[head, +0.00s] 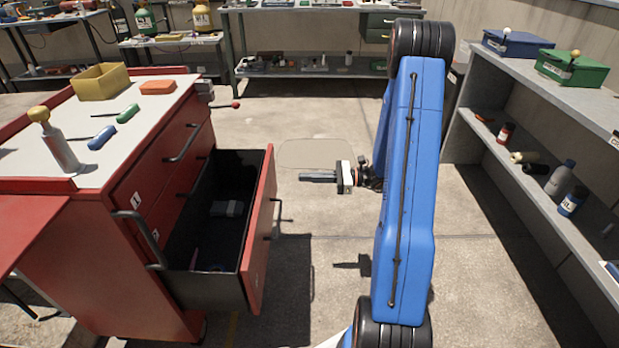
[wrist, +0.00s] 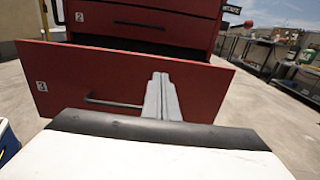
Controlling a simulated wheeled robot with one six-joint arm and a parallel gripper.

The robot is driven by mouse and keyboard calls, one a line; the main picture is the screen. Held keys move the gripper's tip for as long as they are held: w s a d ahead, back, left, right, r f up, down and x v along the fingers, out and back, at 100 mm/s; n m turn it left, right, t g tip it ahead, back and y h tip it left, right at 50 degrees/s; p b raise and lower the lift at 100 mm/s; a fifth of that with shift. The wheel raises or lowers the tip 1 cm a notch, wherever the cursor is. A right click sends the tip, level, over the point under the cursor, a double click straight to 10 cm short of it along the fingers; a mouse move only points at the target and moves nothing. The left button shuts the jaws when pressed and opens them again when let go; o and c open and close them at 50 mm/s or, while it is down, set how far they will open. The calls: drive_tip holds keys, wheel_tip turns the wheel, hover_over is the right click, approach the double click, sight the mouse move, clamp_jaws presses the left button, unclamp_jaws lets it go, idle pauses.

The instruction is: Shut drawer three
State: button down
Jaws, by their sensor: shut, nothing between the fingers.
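Drawer three (head: 262,235) of the red cabinet stands pulled well out at the bottom, its red front facing right in the head view. In the wrist view its front (wrist: 75,75) carries a "3" label and a dark bar handle (wrist: 112,104). My gripper (head: 302,177) is shut and empty, apart from the drawer in the head view, with its fingers pointing left toward the drawer side. In the wrist view the closed fingers (wrist: 160,82) overlap the drawer front, right of the handle; I cannot tell the exact gap.
A grey block (head: 227,208) lies inside the dark drawer. The red cabinet (head: 160,190) has shut drawers above; a bottle, screwdrivers and a yellow bin (head: 101,82) stand on top. A grey shelf (head: 475,90) with bottles runs along the right. The concrete floor between is clear.

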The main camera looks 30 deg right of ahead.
sight(267, 177)
drive_tip(key=x, duration=1)
drive_tip(key=shift+w+a, duration=0.15)
drive_tip(key=shift+a, duration=0.1)
drive_tip(key=x, duration=2.3)
drive_tip(key=shift+w+a, duration=0.2)
drive_tip(key=shift+a, duration=0.15)
drive_tip(key=shift+r, duration=0.15)
